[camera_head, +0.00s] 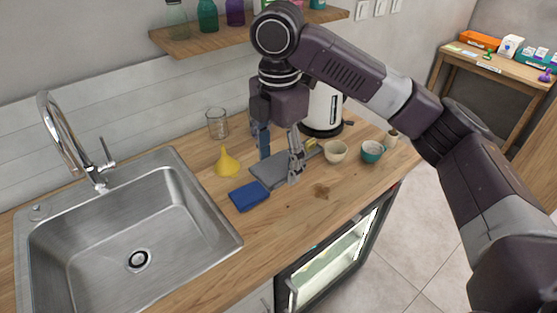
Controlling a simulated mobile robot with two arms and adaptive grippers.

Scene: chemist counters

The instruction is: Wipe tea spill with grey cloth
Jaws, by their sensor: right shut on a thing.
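The grey cloth (268,178) lies on the wooden counter behind a blue cloth (249,196). The contact at the far finger is partly hidden. The brown tea spill (321,191) is a small splotch on the counter, to the right of the grey cloth and apart from it. My left gripper is out of view.
A yellow funnel (227,162) and a glass beaker (217,123) stand left of the gripper. A white kettle (323,108), cream cup (336,151) and teal cup (372,151) stand behind the spill. A steel sink (222,236) is at left.

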